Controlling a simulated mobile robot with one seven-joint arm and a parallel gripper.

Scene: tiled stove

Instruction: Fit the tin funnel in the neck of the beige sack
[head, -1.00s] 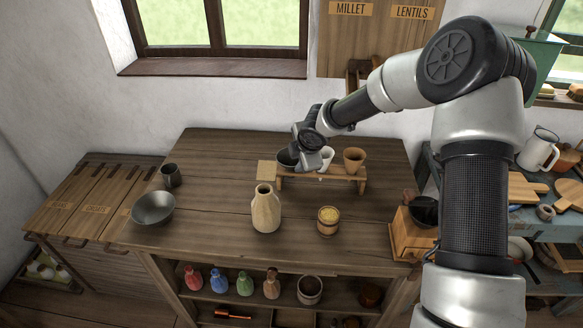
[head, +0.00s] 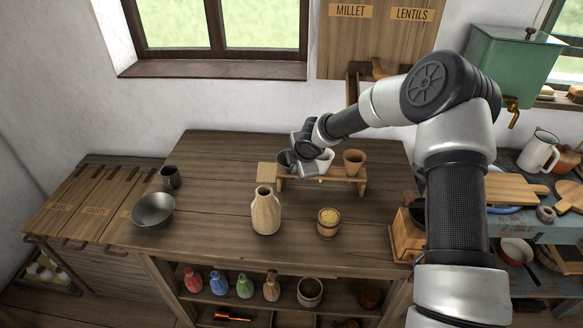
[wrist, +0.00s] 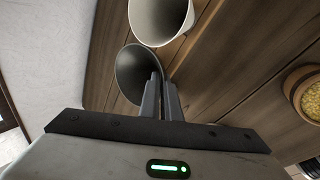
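The tin funnel (head: 286,158) is dark grey and stands at the left end of a low wooden rack (head: 345,177). In the wrist view the funnel (wrist: 132,72) shows its open mouth. My gripper (wrist: 162,92) has its fingers close together at the right side of the funnel's rim, with the thin wall between them. In the head view my gripper (head: 299,158) covers part of the funnel. The beige sack (head: 265,213) stands upright on the table in front of the rack, its narrow neck open at the top.
A white funnel (head: 325,160) sits right beside my gripper, and a terracotta one (head: 354,161) farther right. A small barrel of yellow grain (head: 328,222) stands right of the sack. A grey bowl (head: 153,209) and dark cup (head: 171,177) are at the left.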

